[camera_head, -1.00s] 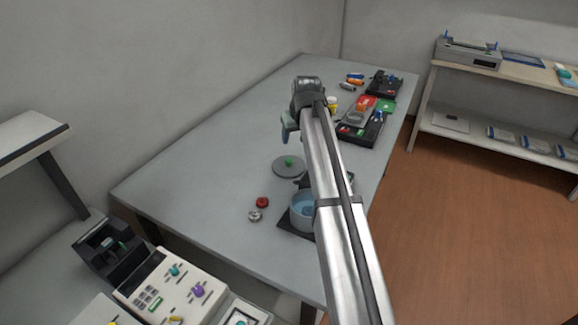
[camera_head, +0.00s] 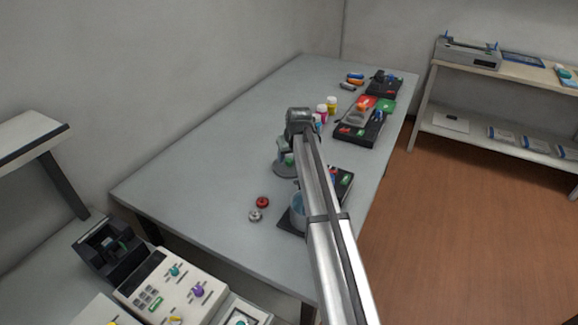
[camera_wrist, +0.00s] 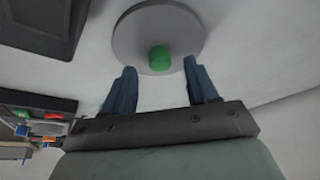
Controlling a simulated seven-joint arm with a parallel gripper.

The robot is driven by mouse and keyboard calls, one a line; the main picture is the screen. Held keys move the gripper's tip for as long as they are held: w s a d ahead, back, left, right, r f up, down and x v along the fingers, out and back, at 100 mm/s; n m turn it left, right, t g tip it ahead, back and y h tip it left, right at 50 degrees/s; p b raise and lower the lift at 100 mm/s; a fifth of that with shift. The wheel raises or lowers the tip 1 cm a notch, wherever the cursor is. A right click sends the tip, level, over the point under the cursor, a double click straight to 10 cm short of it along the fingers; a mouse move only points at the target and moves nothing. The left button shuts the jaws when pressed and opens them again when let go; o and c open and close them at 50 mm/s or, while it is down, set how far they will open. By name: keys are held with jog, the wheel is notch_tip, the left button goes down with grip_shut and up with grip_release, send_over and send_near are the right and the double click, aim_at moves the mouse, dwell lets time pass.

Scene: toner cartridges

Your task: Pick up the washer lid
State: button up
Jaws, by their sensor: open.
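The washer lid (camera_head: 283,171) is a flat grey disc with a green knob, lying on the grey table left of the blue-lined pot. In the wrist view the lid (camera_wrist: 140,30) lies just beyond my fingertips, with its green knob (camera_wrist: 160,59) in line with the gap between them. My gripper (camera_wrist: 157,68) is open and empty, with dark blue fingers to either side of the knob. In the head view my gripper (camera_head: 283,157) hangs over the lid and hides part of it. The exact height above the knob is unclear.
The pot (camera_head: 297,204) stands on a dark base (camera_head: 287,222), partly behind my arm. A red cap (camera_head: 262,202) and a silver cap (camera_head: 255,215) lie nearby. Small bottles (camera_head: 331,104) and black trays (camera_head: 360,128) stand farther back. The table's left side (camera_head: 200,170) is clear.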

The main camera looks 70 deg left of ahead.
jog(key=shift+x, duration=1.25)
grip_shut()
jog(key=shift+r, duration=0.15)
jog(key=w+a+r+v, duration=0.1)
jog(key=w+a+v, duration=0.1)
jog(key=v, duration=1.2)
jog(key=s+d, duration=0.1)
jog(key=d, duration=0.9)
jog(key=s+d, duration=0.2)
jog(key=d, duration=0.9)
jog(key=shift+s, duration=0.3)
